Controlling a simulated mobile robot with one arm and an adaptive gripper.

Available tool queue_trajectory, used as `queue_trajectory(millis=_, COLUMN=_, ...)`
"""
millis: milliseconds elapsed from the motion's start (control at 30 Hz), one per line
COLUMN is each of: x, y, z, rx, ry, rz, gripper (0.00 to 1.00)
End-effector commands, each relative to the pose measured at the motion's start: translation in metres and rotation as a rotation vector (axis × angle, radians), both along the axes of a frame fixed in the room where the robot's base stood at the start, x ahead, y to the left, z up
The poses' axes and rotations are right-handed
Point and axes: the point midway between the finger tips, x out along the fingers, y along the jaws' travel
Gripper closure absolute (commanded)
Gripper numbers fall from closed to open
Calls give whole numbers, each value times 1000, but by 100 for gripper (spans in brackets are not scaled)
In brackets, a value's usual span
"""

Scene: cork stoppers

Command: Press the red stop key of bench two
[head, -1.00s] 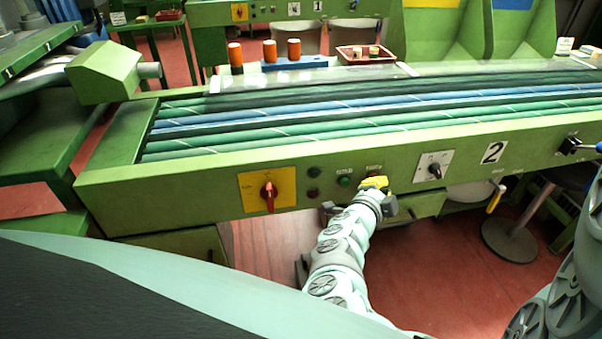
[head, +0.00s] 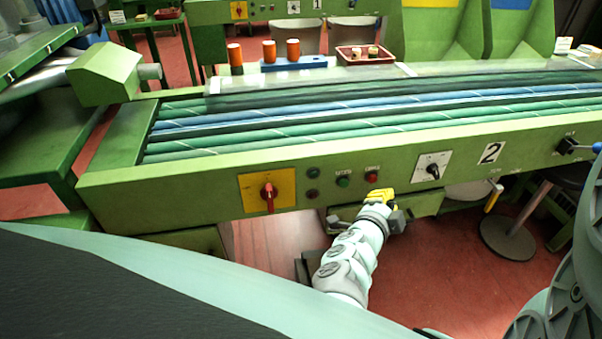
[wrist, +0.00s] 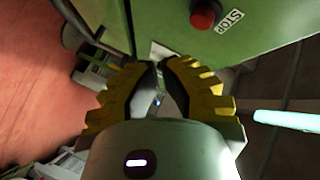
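The red stop key (head: 372,177) is a small round button on the green front panel of bench two (head: 215,190), under a small label. It also shows in the wrist view (wrist: 206,15) at the top, beside a white STOP label (wrist: 229,20). My gripper (head: 381,194), with yellow fingers, is just below the key in the head view and appears apart from it. In the wrist view the fingertips (wrist: 160,64) come together with nothing seen between them; the key lies above and right of them.
A green button (head: 343,182) sits left of the red key. A black rotary switch (head: 433,170) is to the right, and a red switch on a yellow plate (head: 268,192) farther left. A stool (head: 510,238) stands below the bench at right.

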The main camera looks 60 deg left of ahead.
Motion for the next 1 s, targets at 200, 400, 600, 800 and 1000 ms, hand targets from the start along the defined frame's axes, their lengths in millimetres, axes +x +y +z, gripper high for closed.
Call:
queue_trajectory(millis=200, x=-9, y=-18, z=1, rx=-1, ry=-1, rz=6, gripper=100)
queue_trajectory(millis=400, x=-12, y=-24, z=1, rx=1, ry=-1, rz=6, gripper=100)
queue_trajectory(millis=600, x=-12, y=-24, z=1, rx=1, ry=-2, rz=5, gripper=100)
queue_trajectory(millis=800, x=-11, y=-25, z=1, rx=0, ry=-1, rz=3, gripper=100)
queue_trajectory(millis=1000, x=-11, y=-25, z=1, rx=0, ry=-2, rz=3, gripper=100)
